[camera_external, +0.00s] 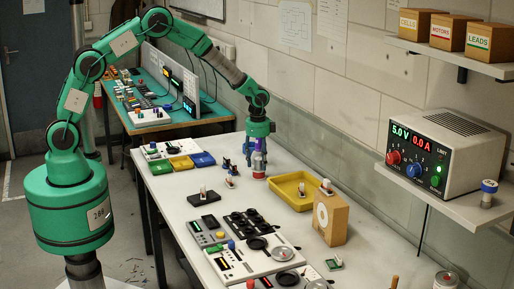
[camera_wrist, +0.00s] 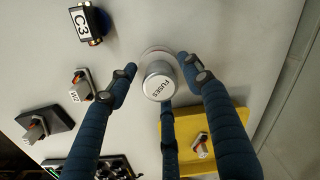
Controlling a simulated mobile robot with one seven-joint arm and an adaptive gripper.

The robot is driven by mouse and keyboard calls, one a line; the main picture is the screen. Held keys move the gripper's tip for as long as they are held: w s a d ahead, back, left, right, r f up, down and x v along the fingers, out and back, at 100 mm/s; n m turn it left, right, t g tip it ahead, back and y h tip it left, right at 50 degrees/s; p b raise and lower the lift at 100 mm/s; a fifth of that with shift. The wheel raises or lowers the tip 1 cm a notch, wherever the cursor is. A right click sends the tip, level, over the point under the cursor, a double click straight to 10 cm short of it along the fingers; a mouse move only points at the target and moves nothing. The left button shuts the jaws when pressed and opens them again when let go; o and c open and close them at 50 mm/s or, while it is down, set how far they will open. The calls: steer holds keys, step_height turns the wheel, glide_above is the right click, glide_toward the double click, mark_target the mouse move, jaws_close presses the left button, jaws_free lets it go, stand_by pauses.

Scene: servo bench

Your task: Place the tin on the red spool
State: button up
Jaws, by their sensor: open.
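The tin (camera_wrist: 158,82), with a silver lid marked FUSES, is upright between my open fingers in the wrist view. In the external view the tin (camera_external: 259,158) has a purplish side, and the fingers partly hide it. Beneath it is a wider reddish piece, which looks like the red spool (camera_external: 259,172); its pale round flange (camera_wrist: 155,52) shows behind the tin in the wrist view. The tin appears to stand on it. My gripper (camera_external: 258,146) is directly above and around the tin, with gaps visible beside the left and right fingertips (camera_wrist: 157,70).
A yellow tray (camera_external: 274,190) holding a small part stands close to the right. A tan box (camera_external: 330,222) is nearer the front. A block marked C3 (camera_wrist: 88,24) is nearby.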

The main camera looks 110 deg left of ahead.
mark_target(258, 160)
step_height(258, 160, up, 12)
steer(key=p, duration=0.1)
steer(key=shift+d+f, duration=0.15)
steer(key=shift+d, duration=0.15)
stand_by(0.7)
steer(key=s+d+r+t, duration=0.1)
steer(key=s+d+r, duration=0.1)
steer(key=d+r, duration=1.15)
steer(key=s+d+r+t, duration=0.2)
steer(key=d+r, duration=0.8)
steer(key=d, duration=0.7)
steer(key=s+d+r+n+t, duration=0.1)
steer(key=s+d+r, duration=0.1)
steer(key=s+d, duration=0.9)
steer(key=s+d+r+t, duration=0.1)
steer(key=s+d+r, duration=0.1)
steer(key=s+d, duration=0.9)
steer(key=shift+s+n+t+h, duration=0.3)
steer(key=shift+s+n, duration=0.1)
steer(key=shift+s, duration=0.3)
